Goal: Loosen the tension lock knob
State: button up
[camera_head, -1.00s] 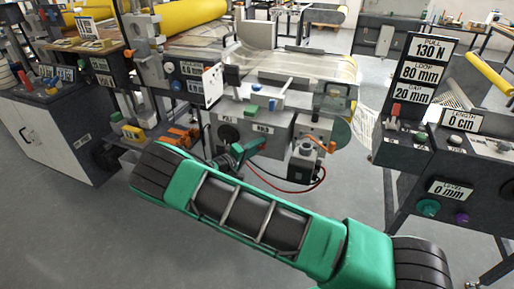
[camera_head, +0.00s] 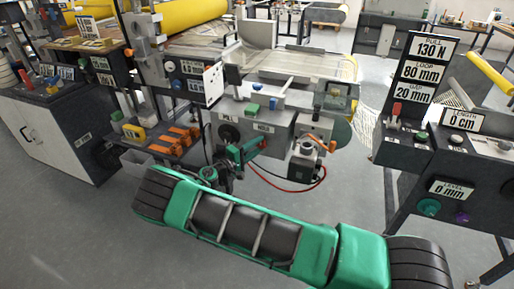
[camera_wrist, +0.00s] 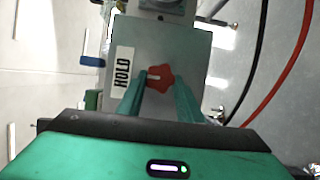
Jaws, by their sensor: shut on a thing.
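A red star-shaped knob (camera_wrist: 160,78) with a pale pointer mark sits on the grey machine face, beside a label (camera_wrist: 122,67) reading HOLD. My gripper (camera_wrist: 161,86) has its two green fingers on either side of the knob and is shut on it. In the head view my gripper (camera_head: 257,148) is against the machine front just below the HOLD label (camera_head: 263,127). The knob is mostly hidden behind the fingers there.
A red hose (camera_head: 317,184) and a dark hose hang below the machine, right of my gripper. An orange lever (camera_head: 322,143) juts out farther right. Orange-handled clamps (camera_head: 176,140) lie on a shelf at left. The display panel (camera_head: 430,72) shows 130 N, 80 mm and 20 mm.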

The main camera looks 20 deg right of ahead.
jog(key=shift+a+f, duration=0.15)
jog(key=shift+a, duration=0.15)
jog(key=o, duration=0.9)
jog(key=shift+o, duration=0.8)
jog(key=shift+d, duration=0.15)
jog(key=v, duration=1.1)
jog(key=shift+d+f, duration=0.1)
